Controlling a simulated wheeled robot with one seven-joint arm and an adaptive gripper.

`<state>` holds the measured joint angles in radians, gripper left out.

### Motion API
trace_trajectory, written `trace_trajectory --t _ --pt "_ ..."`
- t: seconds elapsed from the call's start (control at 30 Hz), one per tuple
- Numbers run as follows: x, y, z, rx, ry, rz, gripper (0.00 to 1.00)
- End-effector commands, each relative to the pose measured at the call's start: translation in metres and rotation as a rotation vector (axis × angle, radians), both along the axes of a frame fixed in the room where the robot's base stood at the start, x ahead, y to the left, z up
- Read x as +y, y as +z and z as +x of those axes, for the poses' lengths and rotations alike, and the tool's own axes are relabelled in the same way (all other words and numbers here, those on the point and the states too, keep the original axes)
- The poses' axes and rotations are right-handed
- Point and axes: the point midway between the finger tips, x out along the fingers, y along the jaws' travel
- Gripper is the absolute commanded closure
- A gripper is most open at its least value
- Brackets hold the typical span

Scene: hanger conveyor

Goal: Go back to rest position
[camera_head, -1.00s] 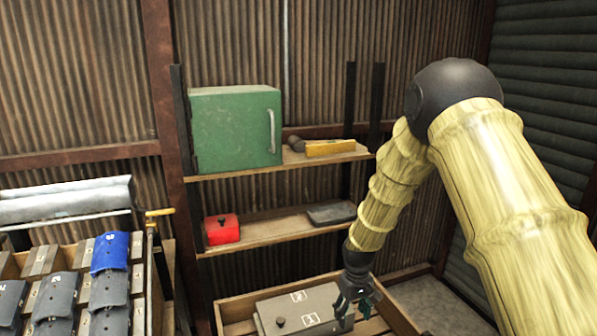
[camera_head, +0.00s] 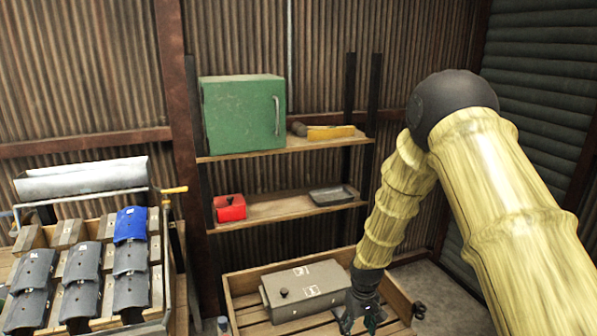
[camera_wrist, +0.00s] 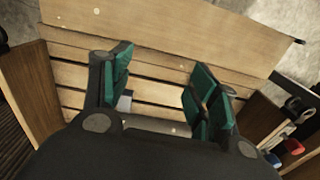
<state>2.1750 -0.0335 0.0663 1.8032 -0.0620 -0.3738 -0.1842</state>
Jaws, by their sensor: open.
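Below the fingers are the slats of the crate (camera_wrist: 150,72). A small pale patch near the left finger is too small to tell. My arm reaches down from the right side of the head view.
A shelf (camera_head: 280,208) holds a red box (camera_head: 229,208) and a dark tray (camera_head: 333,195). Above are a green cabinet (camera_head: 242,113) and a mallet (camera_head: 325,131). At left, a rack bears several grey covers and a blue one (camera_head: 130,225). Floor shows right of the crate.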

Motion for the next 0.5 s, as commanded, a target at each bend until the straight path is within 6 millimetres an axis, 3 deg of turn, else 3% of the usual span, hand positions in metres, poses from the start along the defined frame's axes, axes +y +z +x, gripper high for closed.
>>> trace_trajectory --t 0.27,0.37,0.5 --pt "-0.008 -0.059 -0.059 0.008 -0.049 0.013 0.40" --pt "-0.013 -0.088 -0.096 0.011 -0.080 0.017 0.40" --pt "-0.022 -0.128 -0.165 0.014 -0.137 0.021 0.40"
